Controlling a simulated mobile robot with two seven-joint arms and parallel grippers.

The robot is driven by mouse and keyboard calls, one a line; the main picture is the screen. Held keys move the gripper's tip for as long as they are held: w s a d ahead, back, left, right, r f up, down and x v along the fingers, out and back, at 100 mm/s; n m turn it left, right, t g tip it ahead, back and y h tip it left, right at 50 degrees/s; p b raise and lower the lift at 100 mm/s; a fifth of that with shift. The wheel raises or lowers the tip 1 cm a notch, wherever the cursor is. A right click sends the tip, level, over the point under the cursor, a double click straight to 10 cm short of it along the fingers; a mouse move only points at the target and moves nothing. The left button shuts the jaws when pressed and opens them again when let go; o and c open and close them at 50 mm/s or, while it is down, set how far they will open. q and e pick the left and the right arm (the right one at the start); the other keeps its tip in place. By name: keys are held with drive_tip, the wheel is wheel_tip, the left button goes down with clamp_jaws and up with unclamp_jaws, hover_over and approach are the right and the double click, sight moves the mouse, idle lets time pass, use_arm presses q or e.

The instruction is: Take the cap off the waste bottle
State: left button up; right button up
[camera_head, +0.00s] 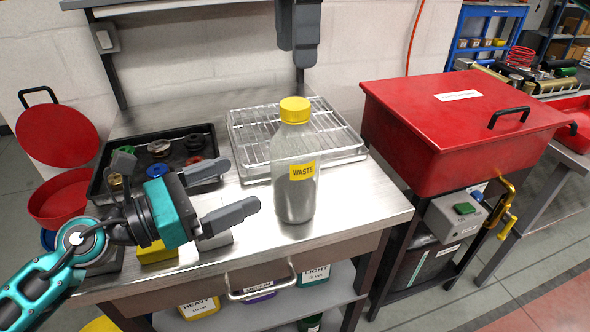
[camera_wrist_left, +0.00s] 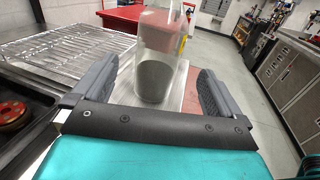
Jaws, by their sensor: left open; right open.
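The waste bottle (camera_head: 292,165) stands upright on the steel bench, clear-walled with grey contents and a yellow WASTE label. Its yellow cap (camera_head: 295,110) sits on top of the neck. My left gripper (camera_head: 240,188) is open and empty, just left of the bottle, its fingers pointing at the bottle's body below cap height. In the left wrist view the bottle (camera_wrist_left: 158,78) stands ahead, between the lines of the two open fingers (camera_wrist_left: 155,90). The cap is not visible there. My right gripper is in neither view.
A wire rack on a tray (camera_head: 240,125) lies behind the bottle. A black parts tray (camera_head: 95,180) is behind my left gripper. A red lidded tank (camera_head: 440,125) stands to the right. Bare bench (camera_head: 365,205) lies right of the bottle. A red can (camera_head: 60,140) stands at left.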

sight(292, 161)
use_arm(q)
drive_tip(key=x, duration=1.1)
drive_tip(key=shift+w+d+r, duration=0.1)
drive_tip(key=shift+d, duration=0.2)
use_arm(e)
drive_tip(key=shift+s, duration=0.1)
use_arm(q)
drive_tip(key=shift+c, duration=0.2)
